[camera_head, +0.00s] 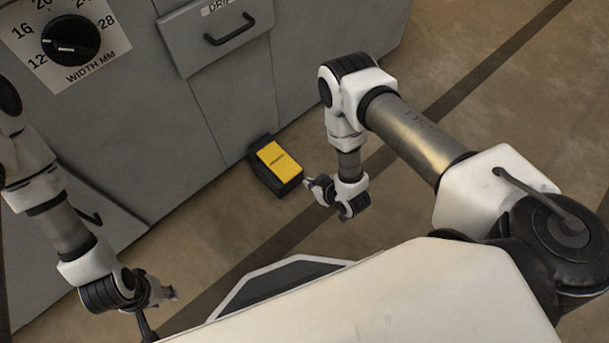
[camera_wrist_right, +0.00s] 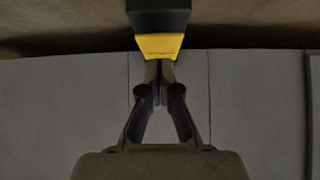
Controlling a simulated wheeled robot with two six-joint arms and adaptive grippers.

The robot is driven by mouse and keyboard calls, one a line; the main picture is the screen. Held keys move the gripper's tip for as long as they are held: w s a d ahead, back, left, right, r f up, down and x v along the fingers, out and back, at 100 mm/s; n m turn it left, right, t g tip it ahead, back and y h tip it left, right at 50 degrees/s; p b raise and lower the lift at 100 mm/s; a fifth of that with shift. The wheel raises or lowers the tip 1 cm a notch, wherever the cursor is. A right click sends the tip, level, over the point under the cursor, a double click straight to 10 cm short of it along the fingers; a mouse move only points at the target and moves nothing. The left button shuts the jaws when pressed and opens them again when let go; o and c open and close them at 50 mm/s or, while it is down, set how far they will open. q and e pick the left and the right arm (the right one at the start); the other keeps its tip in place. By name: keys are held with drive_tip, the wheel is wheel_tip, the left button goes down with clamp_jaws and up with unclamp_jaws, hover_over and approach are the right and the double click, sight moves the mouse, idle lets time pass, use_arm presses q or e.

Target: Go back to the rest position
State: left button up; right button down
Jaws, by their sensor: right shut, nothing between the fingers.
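My right gripper (camera_head: 308,184) hangs low in the middle of the head view, just to the right of a black and yellow foot pedal on the floor. In the right wrist view its fingers (camera_wrist_right: 158,72) are closed together with nothing between them, and their tips appear in front of the pedal's yellow part. I cannot tell from these frames whether they touch the pedal. My left gripper (camera_head: 172,293) is at the lower left of the head view, low in front of the grey machine. It is too small and dark to tell whether it is open.
The pedal (camera_head: 277,165) sits at the foot of the grey machine (camera_head: 130,120). The machine carries a black width dial (camera_head: 70,40) and a drawer with a black handle (camera_head: 230,30). Brown floor (camera_head: 500,80) with a dark stripe lies open to the right.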

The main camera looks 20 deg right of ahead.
idle(0.5)
drive_tip(key=w+d+r+m+h, duration=0.1)
drive_tip(key=w+d+r, duration=0.2)
drive_tip(key=r, duration=0.7)
drive_tip(key=s+d+r+m+g+h+p, duration=0.1)
drive_tip(key=s+d+r+m+g, duration=0.2)
drive_tip(key=s, duration=0.8)
drive_tip(key=s+d+r+m+g+h+p, duration=0.15)
drive_tip(key=s+r+g, duration=0.35)
drive_tip(key=s, duration=0.6)
wheel_tip(320, 180, up, 25)
drive_tip(key=n+p, duration=0.1)
drive_tip(key=p, duration=2.5)
drive_tip(key=shift+a+f, duration=0.15)
drive_tip(key=shift+a, duration=0.3)
drive_tip(key=shift+y, duration=0.25)
